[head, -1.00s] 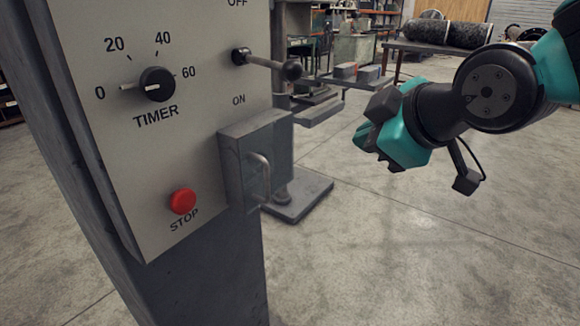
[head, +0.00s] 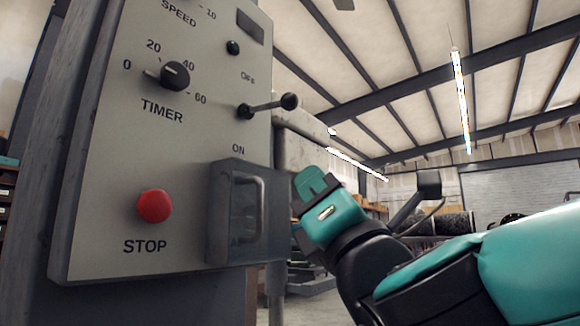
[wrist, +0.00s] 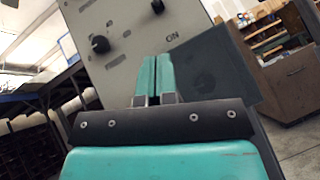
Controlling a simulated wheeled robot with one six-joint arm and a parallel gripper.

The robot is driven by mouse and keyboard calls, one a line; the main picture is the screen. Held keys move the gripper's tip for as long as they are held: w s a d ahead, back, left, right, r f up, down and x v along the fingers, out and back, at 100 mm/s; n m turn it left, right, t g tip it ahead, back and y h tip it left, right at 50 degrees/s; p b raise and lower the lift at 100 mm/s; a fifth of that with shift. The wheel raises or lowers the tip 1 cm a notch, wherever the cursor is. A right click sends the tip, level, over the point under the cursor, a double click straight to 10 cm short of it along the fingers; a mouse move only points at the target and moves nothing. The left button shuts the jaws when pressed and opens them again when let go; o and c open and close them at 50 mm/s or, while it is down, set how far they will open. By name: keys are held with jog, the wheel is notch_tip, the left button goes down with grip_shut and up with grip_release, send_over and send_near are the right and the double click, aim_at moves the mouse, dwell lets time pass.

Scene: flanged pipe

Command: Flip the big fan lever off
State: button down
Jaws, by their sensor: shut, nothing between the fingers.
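The fan lever (head: 270,105) is a metal rod with a black ball end, on the grey control panel (head: 112,205) in the head view. It juts out to the right between the OFF label above and the ON label below. My gripper (head: 312,182) has teal fingers, shut and empty, below and slightly right of the lever's ball, apart from it. In the wrist view my fingertips (wrist: 155,60) are together and point toward the panel, near the ON label. A dark ball (wrist: 158,6) at the top edge there looks like the lever's end.
A grey box with a handle (head: 243,212) stands out from the panel below the lever, close left of my gripper. A red STOP button (head: 154,206) and the TIMER knob (head: 175,75) are further left. The space right of the lever's ball looks free.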

jog(key=p, duration=0.9)
send_near(279, 106)
jog(key=w+a, duration=0.3)
jog(key=r, duration=0.1)
jog(key=d+r+p, duration=0.1)
jog(key=shift+r+n+y, duration=0.3)
jog(key=shift+r+n, duration=0.1)
jog(key=shift+w+d+r+p, duration=0.1)
jog(key=shift+d+r+p, duration=0.1)
jog(key=shift+r+p, duration=0.25)
